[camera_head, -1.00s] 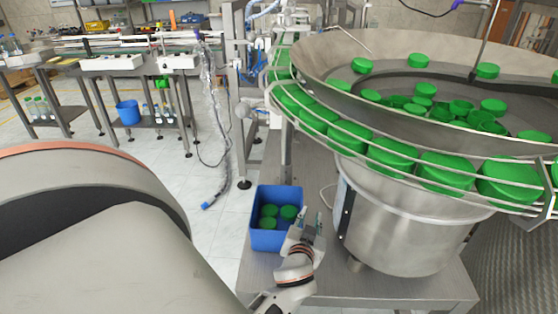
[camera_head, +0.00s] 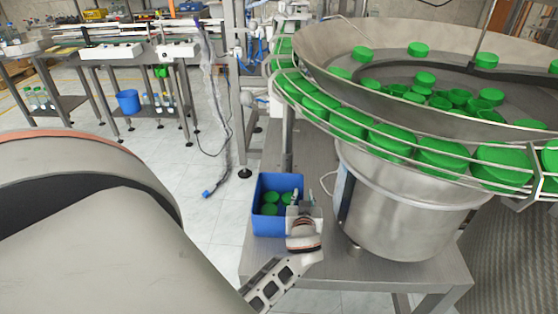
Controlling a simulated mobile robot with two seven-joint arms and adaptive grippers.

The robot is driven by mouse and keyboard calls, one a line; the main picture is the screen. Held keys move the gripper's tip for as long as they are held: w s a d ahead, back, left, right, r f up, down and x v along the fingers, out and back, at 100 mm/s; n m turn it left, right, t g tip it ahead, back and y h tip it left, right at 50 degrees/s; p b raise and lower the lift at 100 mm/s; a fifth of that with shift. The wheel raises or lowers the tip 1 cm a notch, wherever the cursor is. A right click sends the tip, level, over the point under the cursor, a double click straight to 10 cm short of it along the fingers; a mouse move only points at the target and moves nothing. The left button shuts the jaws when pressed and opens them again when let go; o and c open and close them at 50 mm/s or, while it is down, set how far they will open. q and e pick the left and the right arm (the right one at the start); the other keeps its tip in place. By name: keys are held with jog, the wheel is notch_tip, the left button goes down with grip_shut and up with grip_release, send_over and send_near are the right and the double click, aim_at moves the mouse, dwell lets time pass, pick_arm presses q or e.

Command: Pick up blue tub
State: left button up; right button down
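The blue tub (camera_head: 268,224) stands upright on the grey metal table beside the steel bowl feeder. It holds several green caps (camera_head: 271,209). My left gripper (camera_head: 306,203) is at the tub's right side, over its front right corner. Its two fingers look spread apart, one near the inner side of the tub's right wall and one outside it. I cannot tell whether either finger touches the wall. The gripper's body hides part of that corner. My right gripper is not in view.
The steel bowl feeder (camera_head: 400,215) stands close to the right of the tub, with green caps in its bowl and along its rail (camera_head: 425,160). The metal table's edge lies just left of the tub. Another blue bin (camera_head: 128,103) sits on a far shelf.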

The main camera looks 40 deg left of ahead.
pick_arm(q)
jog(key=shift+w+a+f, duration=0.15)
jog(key=shift+w+a, duration=0.15)
jog(key=shift+w, duration=0.05)
grip_shut()
